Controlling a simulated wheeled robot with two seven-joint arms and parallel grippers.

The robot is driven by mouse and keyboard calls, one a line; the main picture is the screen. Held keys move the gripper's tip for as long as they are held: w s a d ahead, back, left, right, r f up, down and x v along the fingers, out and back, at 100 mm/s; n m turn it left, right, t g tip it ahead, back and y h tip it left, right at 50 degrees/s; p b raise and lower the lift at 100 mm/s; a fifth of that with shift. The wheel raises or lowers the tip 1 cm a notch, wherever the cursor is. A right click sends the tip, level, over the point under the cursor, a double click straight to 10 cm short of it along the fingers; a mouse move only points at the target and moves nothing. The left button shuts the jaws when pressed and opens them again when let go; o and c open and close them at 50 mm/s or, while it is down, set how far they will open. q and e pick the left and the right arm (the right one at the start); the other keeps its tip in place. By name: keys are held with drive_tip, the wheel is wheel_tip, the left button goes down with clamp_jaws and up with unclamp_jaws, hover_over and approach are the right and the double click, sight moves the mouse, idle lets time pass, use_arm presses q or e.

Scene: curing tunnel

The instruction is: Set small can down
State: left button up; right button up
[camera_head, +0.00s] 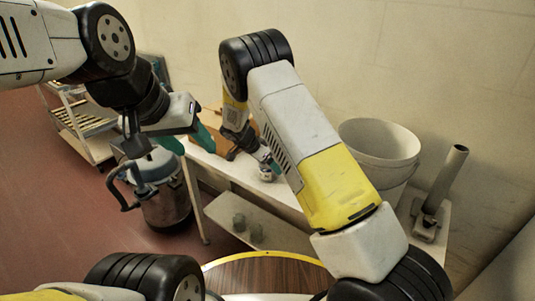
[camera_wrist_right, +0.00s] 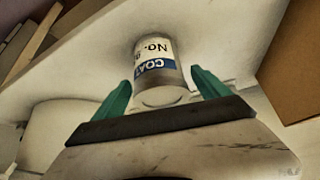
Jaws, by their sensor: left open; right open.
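The small can (camera_wrist_right: 158,72) is silvery, with a white and blue label reading "COAT" and "No.". In the right wrist view it stands between the two green fingertips of my right gripper (camera_wrist_right: 158,90), which is open, with a gap showing on each side. In the head view the can (camera_head: 266,173) is small, on the white bench top (camera_head: 228,168), and partly hidden by my right arm. My left gripper (camera_head: 188,142) is open, with green fingers, at the left end of the bench above a metal pot. I see nothing between its fingers.
Grey cups (camera_head: 240,222) sit on the lower shelf. A white bucket (camera_head: 378,145) and an upright tube (camera_head: 443,185) are at the right. A cart (camera_head: 88,138) stands at the back left.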

drive_tip(key=v, duration=1.2)
drive_tip(key=s+d+r+n+g+y, duration=0.1)
drive_tip(key=s+d+r+n+y, duration=0.35)
drive_tip(key=s+d+r, duration=0.8)
drive_tip(key=s+d+r+n+t+y, duration=0.1)
drive_tip(key=s+d+r+n, duration=0.2)
drive_tip(key=s, duration=0.6)
drive_tip(key=s+d+r+n+t+y, duration=0.1)
drive_tip(key=s+d+r+n, duration=0.2)
drive_tip(key=s+r, duration=0.3)
drive_tip(key=s, duration=0.3)
drive_tip(key=shift+s+d+t+y, duration=0.25)
drive_tip(key=shift+s+t+y, duration=0.1)
drive_tip(key=shift+s+t, duration=0.05)
